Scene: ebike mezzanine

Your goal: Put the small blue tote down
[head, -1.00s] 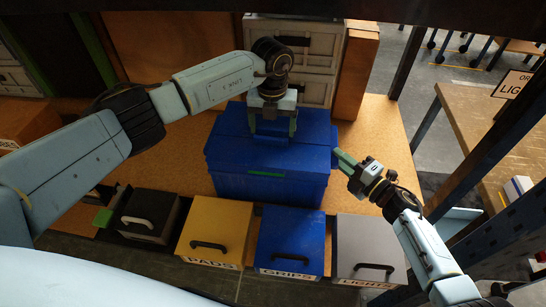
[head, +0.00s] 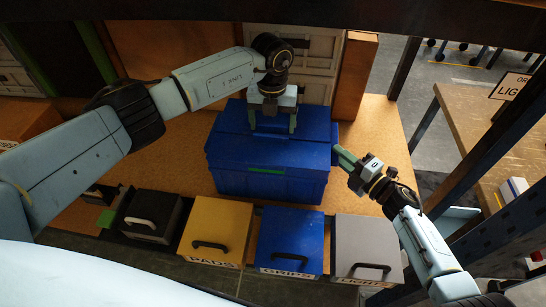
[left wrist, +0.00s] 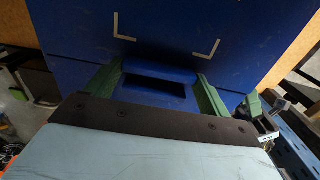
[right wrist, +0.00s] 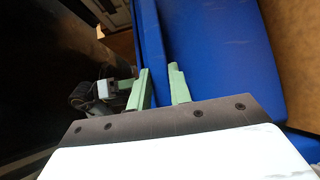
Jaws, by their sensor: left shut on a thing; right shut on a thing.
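The small blue tote (head: 268,184) is in the middle of the head view, with a green strip on its front. It is over the wooden bench top; whether its base touches the wood is hidden. My left gripper (head: 272,125) points down and is shut on a raised blue grip on the tote's top, which shows between the fingers in the left wrist view (left wrist: 158,74). My right gripper (head: 339,152) is at the tote's right side, fingers pointing at it.
In front stand a black bin (head: 150,215), a yellow PADS bin (head: 216,222), a blue GRIPS bin (head: 291,230) and a grey LIGHTS bin (head: 365,240). Pale drawers (head: 318,60) stand behind. Bare wood (head: 375,150) lies right of the tote, before a blue rack post (head: 485,165).

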